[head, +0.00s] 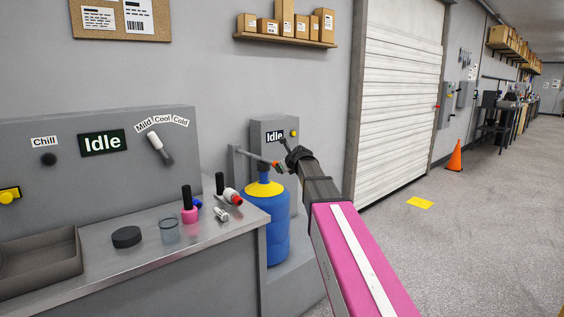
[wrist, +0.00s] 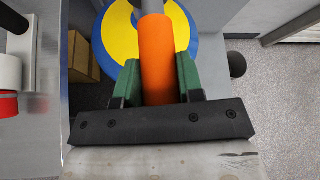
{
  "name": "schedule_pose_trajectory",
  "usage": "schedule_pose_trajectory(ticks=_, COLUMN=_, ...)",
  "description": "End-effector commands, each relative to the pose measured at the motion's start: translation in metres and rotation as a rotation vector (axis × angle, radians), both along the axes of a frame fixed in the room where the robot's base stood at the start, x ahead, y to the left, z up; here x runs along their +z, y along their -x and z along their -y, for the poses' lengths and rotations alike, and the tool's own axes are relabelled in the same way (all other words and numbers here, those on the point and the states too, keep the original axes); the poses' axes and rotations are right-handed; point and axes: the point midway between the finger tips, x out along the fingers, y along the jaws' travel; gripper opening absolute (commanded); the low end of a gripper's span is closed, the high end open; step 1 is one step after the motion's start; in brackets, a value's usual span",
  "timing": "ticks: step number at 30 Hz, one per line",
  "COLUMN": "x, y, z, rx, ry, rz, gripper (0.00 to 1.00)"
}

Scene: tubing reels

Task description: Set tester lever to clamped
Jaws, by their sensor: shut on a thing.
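The tester (head: 268,132) is a grey box on the back wall with a small display reading "Idle" and a yellow button. Its lever (head: 250,156) is a grey bar with an orange grip (wrist: 158,55), sloping slightly down to the right above a blue reel with a yellow top (head: 264,188). My gripper (head: 281,166) is at the lever's right end. In the wrist view its green fingers (wrist: 157,85) stand on both sides of the orange grip, shut on it. The wrist hides the grip's near end.
A grey bench (head: 150,245) at left bears a black disc (head: 126,237), a glass (head: 169,231), a pink bottle (head: 189,208) and other small items. A chiller panel (head: 70,165) stands behind. Open floor (head: 480,220) lies to the right, with an orange cone (head: 455,158).

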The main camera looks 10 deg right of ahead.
Motion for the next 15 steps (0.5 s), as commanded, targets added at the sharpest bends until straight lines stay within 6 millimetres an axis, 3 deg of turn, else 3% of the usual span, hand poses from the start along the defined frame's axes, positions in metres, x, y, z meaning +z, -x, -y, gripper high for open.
schedule_pose_trajectory(ticks=15, x=-0.0124, y=0.0011, z=-0.0007, rx=0.002, ry=-0.013, rz=0.006, gripper=0.0)
